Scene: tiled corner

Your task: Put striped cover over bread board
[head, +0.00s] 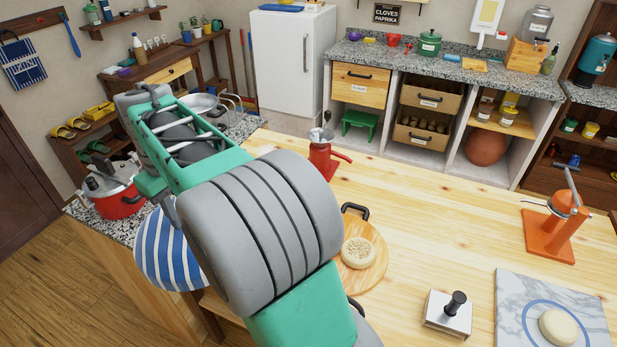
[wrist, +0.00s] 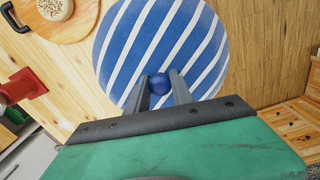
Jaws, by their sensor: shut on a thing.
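The striped cover (wrist: 190,30) is a round blue-and-white dome with a blue knob. In the wrist view my gripper (wrist: 160,84) is shut on the knob, with a finger on each side of it. In the head view the cover (head: 168,252) hangs beyond the left edge of the wooden table, partly hidden behind my arm. The bread board (head: 375,248) is a round wooden board with dark handles on the table. A round flat bread (head: 358,253) lies on it. The board also shows at the top left of the wrist view (wrist: 80,28), apart from the cover.
A red grinder (head: 322,158) stands on the table behind the board. A metal block with a black knob (head: 448,313), a marble slab (head: 510,290) with dough, and an orange press (head: 552,232) stand to the right. A red pot (head: 120,203) sits on the left counter.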

